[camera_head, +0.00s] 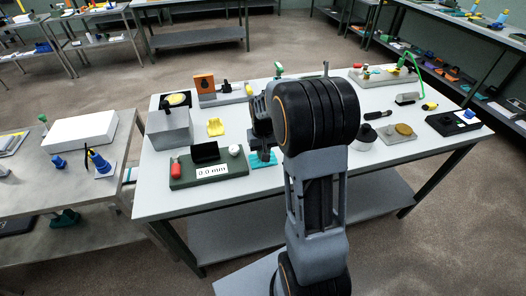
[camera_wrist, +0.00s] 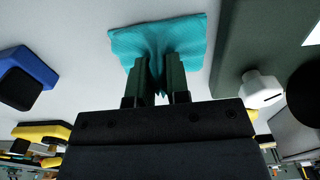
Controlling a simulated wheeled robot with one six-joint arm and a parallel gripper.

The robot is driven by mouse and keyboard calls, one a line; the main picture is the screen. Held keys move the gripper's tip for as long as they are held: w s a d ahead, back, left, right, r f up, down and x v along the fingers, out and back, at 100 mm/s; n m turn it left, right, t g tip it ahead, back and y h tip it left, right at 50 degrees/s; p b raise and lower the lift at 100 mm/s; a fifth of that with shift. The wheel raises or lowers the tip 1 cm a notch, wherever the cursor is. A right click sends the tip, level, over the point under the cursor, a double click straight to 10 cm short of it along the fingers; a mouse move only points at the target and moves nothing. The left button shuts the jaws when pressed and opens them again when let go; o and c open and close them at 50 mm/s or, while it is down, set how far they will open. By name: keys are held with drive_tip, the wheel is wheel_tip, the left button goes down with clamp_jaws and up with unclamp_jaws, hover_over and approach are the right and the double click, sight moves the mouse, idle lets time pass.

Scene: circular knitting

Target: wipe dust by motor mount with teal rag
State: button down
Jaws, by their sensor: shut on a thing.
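A teal rag (camera_wrist: 158,38) is pinched between the two fingers of my gripper (camera_wrist: 160,75) in the wrist view. Its far part spreads flat or nearly flat on the pale table top. In the head view the rag (camera_head: 264,159) shows just below my gripper (camera_head: 262,148), beside the right end of a dark green base. I cannot tell whether the rag is pressed on the table or slightly raised. An orange upright block (camera_head: 205,86) at the back left of the table may be the motor mount. Dust is not discernible in either view.
The dark green base (camera_head: 210,178) with a gauge readout and white knob stands close to the rag. A grey box (camera_head: 168,128) stands at the left.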

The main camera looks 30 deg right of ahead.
drive_tip(key=c, duration=1.4)
unclamp_jaws()
drive_tip(key=shift+r+p, duration=0.4)
clamp_jaws()
drive_tip(key=shift+a, duration=0.1)
